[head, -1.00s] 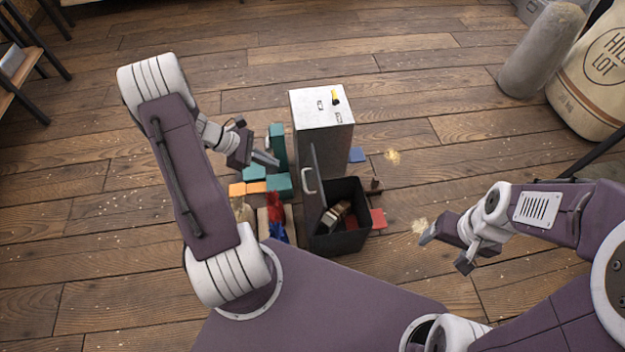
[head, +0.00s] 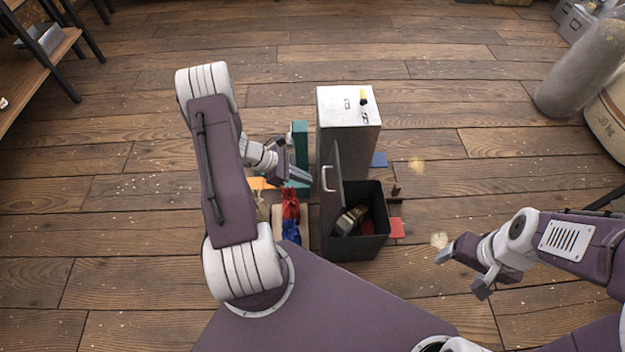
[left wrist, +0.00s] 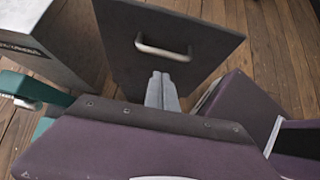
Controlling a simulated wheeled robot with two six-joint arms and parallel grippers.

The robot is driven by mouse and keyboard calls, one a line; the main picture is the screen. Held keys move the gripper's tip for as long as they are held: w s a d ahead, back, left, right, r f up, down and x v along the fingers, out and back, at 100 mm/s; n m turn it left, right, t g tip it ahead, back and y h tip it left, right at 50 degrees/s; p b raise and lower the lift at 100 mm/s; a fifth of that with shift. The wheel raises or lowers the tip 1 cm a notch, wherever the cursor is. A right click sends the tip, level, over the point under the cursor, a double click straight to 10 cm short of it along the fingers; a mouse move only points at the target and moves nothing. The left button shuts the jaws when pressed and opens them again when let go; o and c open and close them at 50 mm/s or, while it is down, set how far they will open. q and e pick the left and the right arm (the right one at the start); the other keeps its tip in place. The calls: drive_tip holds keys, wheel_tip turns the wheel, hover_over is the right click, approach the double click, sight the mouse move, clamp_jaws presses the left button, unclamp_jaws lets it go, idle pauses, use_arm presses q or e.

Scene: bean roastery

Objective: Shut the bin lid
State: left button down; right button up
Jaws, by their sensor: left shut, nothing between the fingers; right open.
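The black bin (head: 358,243) stands on the floor in front of my base, with a few items inside it. Its dark lid (head: 333,193) stands open and upright along the bin's left side, with a pale handle (head: 326,178) on its outer face. The lid (left wrist: 205,55) and its handle (left wrist: 163,50) also show in the left wrist view. My left gripper (head: 309,179) is shut and empty, just left of the lid's outer face; I cannot tell whether it touches. My right gripper (head: 457,272) is open and empty, to the right of the bin.
A metal-topped cabinet (head: 349,115) stands behind the bin. Teal blocks (head: 300,145), an orange piece (head: 262,184) and red and blue bags (head: 291,215) lie left of the bin. A red piece (head: 397,229) lies at its right. Open wooden floor lies beyond.

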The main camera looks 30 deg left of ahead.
use_arm(q)
drive_tip(key=shift+w+d+r, duration=0.1)
drive_tip(key=shift+w+d, duration=0.25)
drive_tip(key=shift+d, duration=0.2)
drive_tip(key=shift+w+d, duration=0.35)
drive_tip(key=shift+d, duration=0.2)
use_arm(e)
drive_tip(key=shift+f, duration=0.3)
